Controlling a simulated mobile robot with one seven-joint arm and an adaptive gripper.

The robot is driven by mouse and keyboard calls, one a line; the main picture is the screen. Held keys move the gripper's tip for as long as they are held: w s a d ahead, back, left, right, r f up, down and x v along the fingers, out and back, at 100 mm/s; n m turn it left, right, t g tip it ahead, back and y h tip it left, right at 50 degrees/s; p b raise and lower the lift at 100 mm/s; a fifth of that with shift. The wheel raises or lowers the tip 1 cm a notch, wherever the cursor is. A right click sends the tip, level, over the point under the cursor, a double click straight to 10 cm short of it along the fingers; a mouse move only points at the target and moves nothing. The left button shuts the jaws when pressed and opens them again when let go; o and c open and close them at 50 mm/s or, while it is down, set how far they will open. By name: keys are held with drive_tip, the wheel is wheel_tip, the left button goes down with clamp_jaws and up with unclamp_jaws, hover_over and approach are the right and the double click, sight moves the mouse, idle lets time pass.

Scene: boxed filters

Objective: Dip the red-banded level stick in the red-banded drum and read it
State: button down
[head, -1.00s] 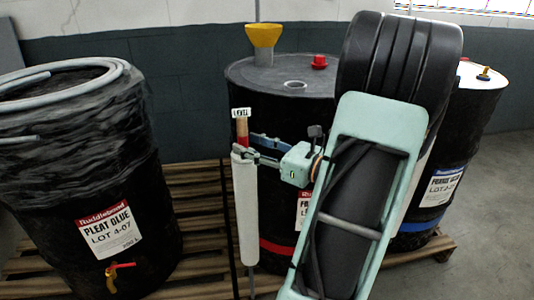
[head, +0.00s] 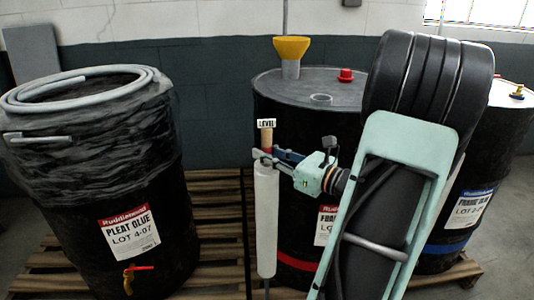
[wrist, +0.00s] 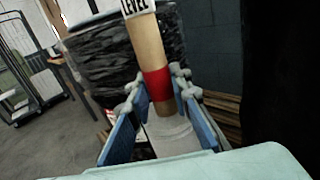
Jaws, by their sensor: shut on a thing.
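The level stick has a wooden handle (head: 266,137) with a "LEVEL" tag and a red band (wrist: 157,84). It stands upright, its lower part inside a long white sleeve (head: 266,220). My gripper (head: 267,158) is shut on the stick at about the red band, just above the sleeve; the blue fingers flank it in the wrist view. The red-banded drum (head: 283,115) is black and stands behind my gripper.
A wrapped "Pleat Glue" drum (head: 165,215) with a coiled grey hose (head: 85,80) and a tap (head: 130,278) stands at left. A blue-banded drum (head: 500,125) stands at right, partly behind my arm. Wooden pallets (head: 215,220) lie under the drums.

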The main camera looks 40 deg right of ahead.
drive_tip(key=shift+r+p, duration=3.7)
drive_tip(key=shift+r, duration=0.3)
drive_tip(key=shift+r+p, duration=3.55)
drive_tip(key=shift+r, duration=0.45)
wheel_tip(320, 180, up, 2)
drive_tip(key=shift+r+p, duration=0.2)
drive_tip(key=shift+p, duration=0.9)
wheel_tip(320, 180, up, 6)
drive_tip(key=p, duration=0.5)
hover_over(268, 125)
drive_tip(key=shift+w+f, duration=0.1)
drive_tip(key=shift+f, duration=0.05)
wheel_tip(268, 125, up, 8)
drive_tip(key=p, duration=0.6)
